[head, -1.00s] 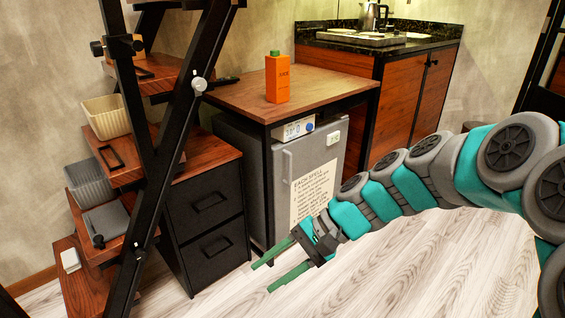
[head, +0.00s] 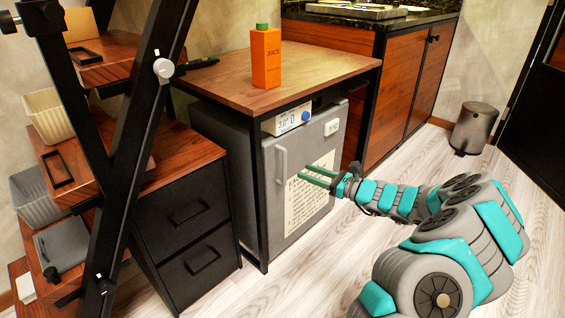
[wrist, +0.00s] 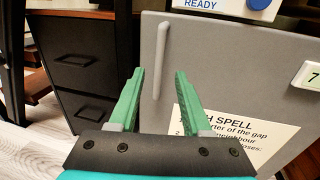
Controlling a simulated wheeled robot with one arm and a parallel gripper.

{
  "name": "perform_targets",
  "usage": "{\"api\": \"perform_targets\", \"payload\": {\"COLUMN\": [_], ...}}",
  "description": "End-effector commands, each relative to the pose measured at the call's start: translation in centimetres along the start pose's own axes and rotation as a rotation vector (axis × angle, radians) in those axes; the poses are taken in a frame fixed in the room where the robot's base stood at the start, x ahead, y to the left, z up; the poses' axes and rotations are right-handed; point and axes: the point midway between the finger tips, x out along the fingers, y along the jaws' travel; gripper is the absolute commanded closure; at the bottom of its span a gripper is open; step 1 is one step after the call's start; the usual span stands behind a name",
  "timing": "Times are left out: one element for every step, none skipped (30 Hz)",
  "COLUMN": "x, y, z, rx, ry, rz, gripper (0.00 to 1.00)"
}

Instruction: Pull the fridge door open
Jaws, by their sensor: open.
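The small grey fridge (head: 325,150) stands under a wooden table, and its door looks closed. Its pale vertical handle (head: 281,164) is on the left side of the door. In the wrist view the handle (wrist: 161,60) shows beyond my fingertips, between them in the picture. My gripper (head: 311,176) has green fingers, which are open and empty. It is in front of the door, to the right of the handle in the head view, and appears apart from it. A paper sign (head: 308,200) on the door is partly hidden by my gripper.
A table (head: 222,83) with an orange juice bottle (head: 266,58) stands over the fridge. A box with a blue knob (head: 292,118) sits on the fridge. A black drawer cabinet (head: 190,215) and a stair frame (head: 150,130) are at left. A bin (head: 474,128) stands at right.

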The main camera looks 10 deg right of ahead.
Motion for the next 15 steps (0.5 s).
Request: {"api": "perform_targets", "payload": {"x": [0.2, 0.4, 0.8, 1.1, 1.6, 2.2, 2.7, 3.2, 3.8, 4.3, 4.8, 5.3, 5.7, 6.1, 6.5], "y": [-0.1, -0.1, -0.1, -0.1, -0.1, 0.0, 0.0, 0.0, 0.0, 0.0, 0.1, 0.1, 0.1, 0.1, 0.1], "z": [-0.1, -0.1, -0.1, -0.1, -0.1, -0.1, -0.1, -0.1, -0.1, -0.1, -0.1, -0.1, -0.1, -0.1, -0.2], "rx": [0.003, 0.004, 0.004, 0.004, 0.003, 0.003, 0.003, 0.003, 0.003, 0.003, 0.003, 0.003, 0.004, 0.004, 0.004], "ry": [0.000, 0.000, 0.000, 0.000, 0.001, 0.001, 0.001, 0.001, 0.002, 0.001, 0.002, 0.002, 0.002, 0.002, 0.002], "rz": [-0.003, -0.003, -0.003, -0.003, -0.001, 0.000, -0.001, 0.000, 0.001, 0.000, 0.001, 0.001, 0.001, 0.002, 0.002], "gripper": [0.52, 0.52, 0.52, 0.52, 0.52, 0.52, 0.52, 0.52, 0.52, 0.52, 0.52, 0.52, 0.52, 0.52, 0.52]}}
